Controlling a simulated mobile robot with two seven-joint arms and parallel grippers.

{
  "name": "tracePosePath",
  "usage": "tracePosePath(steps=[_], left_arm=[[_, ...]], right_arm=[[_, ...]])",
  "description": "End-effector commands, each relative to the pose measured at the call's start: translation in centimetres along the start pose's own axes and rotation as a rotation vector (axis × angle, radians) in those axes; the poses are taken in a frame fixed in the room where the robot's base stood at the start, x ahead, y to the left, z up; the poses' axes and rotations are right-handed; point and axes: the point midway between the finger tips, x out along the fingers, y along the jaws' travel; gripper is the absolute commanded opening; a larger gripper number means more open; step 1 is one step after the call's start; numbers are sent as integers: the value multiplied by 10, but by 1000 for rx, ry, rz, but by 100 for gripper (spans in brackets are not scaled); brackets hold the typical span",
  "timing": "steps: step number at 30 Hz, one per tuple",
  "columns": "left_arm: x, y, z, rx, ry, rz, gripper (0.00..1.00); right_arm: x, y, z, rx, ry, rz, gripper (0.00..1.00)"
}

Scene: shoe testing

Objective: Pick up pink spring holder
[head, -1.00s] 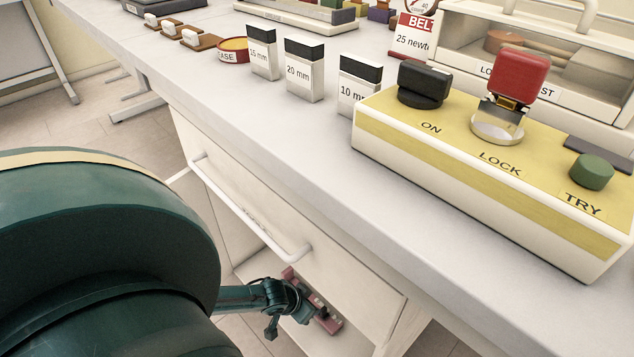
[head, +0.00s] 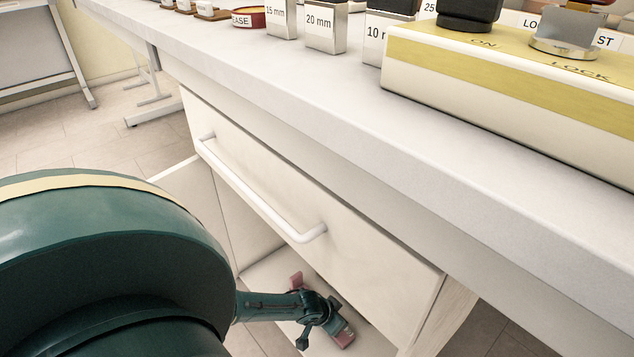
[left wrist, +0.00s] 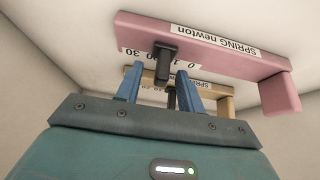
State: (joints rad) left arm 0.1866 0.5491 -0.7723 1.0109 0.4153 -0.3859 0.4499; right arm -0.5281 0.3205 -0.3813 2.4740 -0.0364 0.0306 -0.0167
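The pink spring holder (left wrist: 200,42) is a flat bar with an end block and a dark peg, labelled "SPRING newton" upside down in the left wrist view. A tan holder (left wrist: 222,90) shows behind the fingers. My right gripper is not in view.
The cabinet's drawer front (head: 290,195) with its white handle (head: 262,203) is just above the left gripper. The worktop edge (head: 330,140) overhangs it. A yellow and white control box (head: 480,75) and labelled blocks (head: 325,28) stand on top.

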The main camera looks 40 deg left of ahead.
Motion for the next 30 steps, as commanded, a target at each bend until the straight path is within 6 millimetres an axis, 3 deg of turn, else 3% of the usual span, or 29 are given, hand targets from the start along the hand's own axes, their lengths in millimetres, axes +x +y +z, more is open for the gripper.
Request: tracePosePath(steps=[6,20,30], left_arm=[[-1,0,-1,0,1,1,37],[-1,0,-1,0,1,0,0],[-1,0,0,0,1,0,0]], right_arm=[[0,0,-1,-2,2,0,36],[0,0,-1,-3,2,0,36],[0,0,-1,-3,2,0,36]])
